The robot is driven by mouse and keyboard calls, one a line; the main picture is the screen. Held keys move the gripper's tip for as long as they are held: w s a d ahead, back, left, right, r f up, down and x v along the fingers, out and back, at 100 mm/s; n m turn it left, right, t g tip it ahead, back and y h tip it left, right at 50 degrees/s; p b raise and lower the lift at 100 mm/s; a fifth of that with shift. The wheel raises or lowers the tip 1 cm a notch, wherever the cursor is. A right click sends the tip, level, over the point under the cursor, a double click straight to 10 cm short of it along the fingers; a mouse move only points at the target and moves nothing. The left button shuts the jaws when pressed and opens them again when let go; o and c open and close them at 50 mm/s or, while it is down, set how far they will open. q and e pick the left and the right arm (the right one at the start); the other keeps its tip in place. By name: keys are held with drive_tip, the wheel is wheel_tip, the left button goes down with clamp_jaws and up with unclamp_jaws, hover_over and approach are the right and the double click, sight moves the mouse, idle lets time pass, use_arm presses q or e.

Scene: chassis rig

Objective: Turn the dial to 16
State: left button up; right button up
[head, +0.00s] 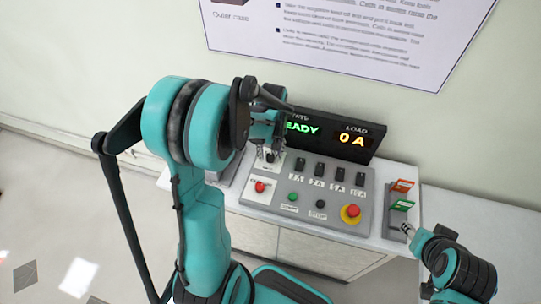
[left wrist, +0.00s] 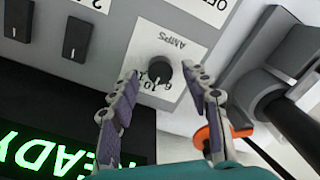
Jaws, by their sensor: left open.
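The dial (left wrist: 160,70) is a small black knob on a white plate marked AMPS, upside down in the left wrist view. A few numbers, one seemingly 10, show around it; its exact setting is too small to read. My left gripper (left wrist: 162,74) is open, with one fingertip on each side of the dial in that view. I cannot tell whether they touch it. In the head view my left gripper (head: 268,150) is over the panel's upper left and mostly covers the dial. My right gripper (head: 408,230) is at the panel's right end, its jaws too small to judge.
A display (head: 335,136) behind reads LOAD 0 A. Red and green cards (head: 402,186) stand at the right.

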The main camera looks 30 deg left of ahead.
use_arm(q)
drive_tip(key=shift+f, duration=0.5)
drive_tip(key=shift+s+d+f, duration=0.1)
clamp_jaws()
